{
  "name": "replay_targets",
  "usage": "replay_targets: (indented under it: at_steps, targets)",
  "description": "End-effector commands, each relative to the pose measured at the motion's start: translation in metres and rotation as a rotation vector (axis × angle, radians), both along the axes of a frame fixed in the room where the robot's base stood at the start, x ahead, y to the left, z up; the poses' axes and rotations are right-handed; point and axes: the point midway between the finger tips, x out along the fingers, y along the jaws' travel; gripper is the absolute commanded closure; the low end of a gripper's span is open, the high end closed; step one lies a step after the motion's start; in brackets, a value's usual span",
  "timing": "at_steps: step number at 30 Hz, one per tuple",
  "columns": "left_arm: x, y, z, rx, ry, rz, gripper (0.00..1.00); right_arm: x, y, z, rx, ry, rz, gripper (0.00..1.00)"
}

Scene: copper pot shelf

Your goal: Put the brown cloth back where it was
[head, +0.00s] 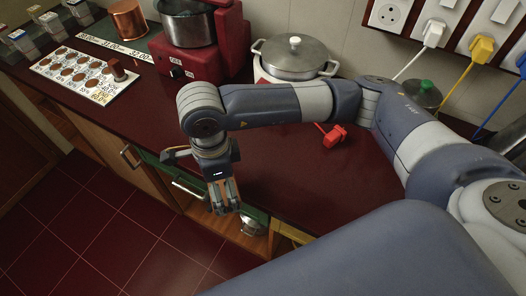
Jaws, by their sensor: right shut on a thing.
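My right gripper (224,205) points down at the front edge of the dark red counter, in front of the green drawer front. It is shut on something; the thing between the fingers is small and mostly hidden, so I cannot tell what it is. I cannot make out the brown cloth clearly anywhere in this view. My left gripper is not in view.
The counter (285,175) is clear behind the gripper, except for a red object (331,136). A lidded pot (294,58), red appliance (190,58), copper pot (128,19) and white board (82,74) stand behind. A drawer handle (188,190) juts out nearby.

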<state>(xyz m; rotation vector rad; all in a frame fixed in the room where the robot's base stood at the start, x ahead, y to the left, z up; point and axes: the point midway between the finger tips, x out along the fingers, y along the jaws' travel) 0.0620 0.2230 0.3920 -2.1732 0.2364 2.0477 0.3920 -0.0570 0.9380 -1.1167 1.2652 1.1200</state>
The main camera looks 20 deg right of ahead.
Motion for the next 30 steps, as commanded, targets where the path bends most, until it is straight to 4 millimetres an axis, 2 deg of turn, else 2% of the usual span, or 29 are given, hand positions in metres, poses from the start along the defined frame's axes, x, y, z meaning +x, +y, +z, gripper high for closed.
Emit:
replay_targets:
  at_steps: [4,9,14,19,24,30]
  targets:
    - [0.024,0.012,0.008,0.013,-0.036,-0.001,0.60,0.010,-0.009,0.001,-0.001,-0.003,-0.008,0.31]
    - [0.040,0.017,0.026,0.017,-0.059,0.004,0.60,0.045,-0.037,0.000,-0.002,-0.002,-0.012,0.31]
    - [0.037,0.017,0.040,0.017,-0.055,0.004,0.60,0.081,-0.062,-0.004,-0.001,-0.002,-0.010,0.31]
    - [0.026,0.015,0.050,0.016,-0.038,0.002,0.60,0.111,-0.084,-0.010,0.000,-0.002,-0.006,0.31]
    - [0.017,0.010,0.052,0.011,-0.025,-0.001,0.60,0.124,-0.093,-0.014,0.001,-0.002,-0.001,0.31]
    - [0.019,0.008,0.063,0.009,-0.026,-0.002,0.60,0.124,-0.094,-0.028,0.000,0.001,-0.001,0.31]
